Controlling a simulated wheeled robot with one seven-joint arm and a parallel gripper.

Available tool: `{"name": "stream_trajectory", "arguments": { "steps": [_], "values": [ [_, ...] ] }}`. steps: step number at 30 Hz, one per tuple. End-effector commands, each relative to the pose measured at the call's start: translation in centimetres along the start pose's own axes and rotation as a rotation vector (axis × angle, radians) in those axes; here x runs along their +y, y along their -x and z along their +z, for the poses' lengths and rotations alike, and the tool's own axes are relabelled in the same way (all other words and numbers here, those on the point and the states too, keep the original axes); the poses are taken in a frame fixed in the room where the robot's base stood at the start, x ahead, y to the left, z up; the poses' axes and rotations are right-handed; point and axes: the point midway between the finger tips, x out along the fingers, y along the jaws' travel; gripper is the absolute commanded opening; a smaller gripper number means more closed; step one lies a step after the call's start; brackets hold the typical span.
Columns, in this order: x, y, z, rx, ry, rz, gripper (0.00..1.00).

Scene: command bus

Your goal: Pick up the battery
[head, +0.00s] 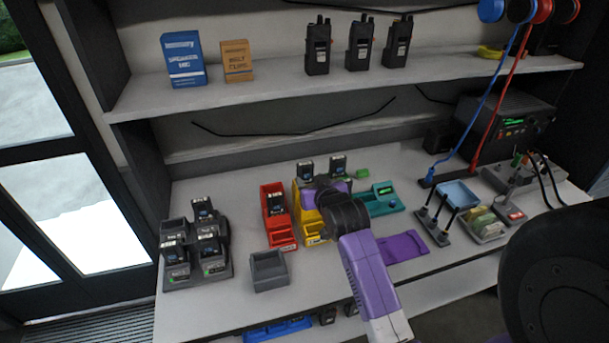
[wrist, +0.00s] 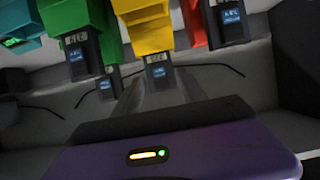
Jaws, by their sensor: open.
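Dark batteries with blue labels stand in coloured holders on the counter. One battery (head: 306,171) is at the yellow holder (head: 312,234), one (head: 275,202) is in the red holder (head: 277,240), and another (head: 338,165) is by the green holder (head: 362,174). The wrist view shows the scene upside down, with the yellow holder's battery (wrist: 158,72) straight ahead of my gripper (wrist: 160,88). My grey fingers are apart on either side of that battery in the picture; contact cannot be told. My purple hand (head: 337,186) hides part of the yellow and green holders in the head view.
A grey charger rack (head: 213,275) with several batteries is at left, beside an empty grey holder (head: 269,272). A teal device (head: 382,202) and a purple mat (head: 403,247) are at right. A shelf (head: 270,88) with radios and boxes hangs above.

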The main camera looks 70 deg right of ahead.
Motion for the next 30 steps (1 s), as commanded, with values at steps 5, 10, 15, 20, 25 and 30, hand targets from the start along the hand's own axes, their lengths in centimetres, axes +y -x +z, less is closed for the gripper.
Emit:
{"name": "stream_trajectory", "arguments": {
  "steps": [5, 10, 15, 20, 25, 30],
  "values": [
    [0.1, -2.2, -0.1, 0.001, 0.0, 0.001, 0.49],
    [0.1, -2.9, 0.0, 0.0, 0.0, 0.001, 0.49],
    [0.0, -2.9, 0.0, 0.001, 0.0, 0.0, 0.49],
    [0.0, -2.9, 0.0, 0.001, 0.0, 0.0, 0.18],
    [0.0, -2.8, 0.0, 0.002, 0.0, 0.0, 0.01],
    [0.0, -2.8, -0.2, 0.003, 0.0, 0.0, 0.01]
  ]
}}
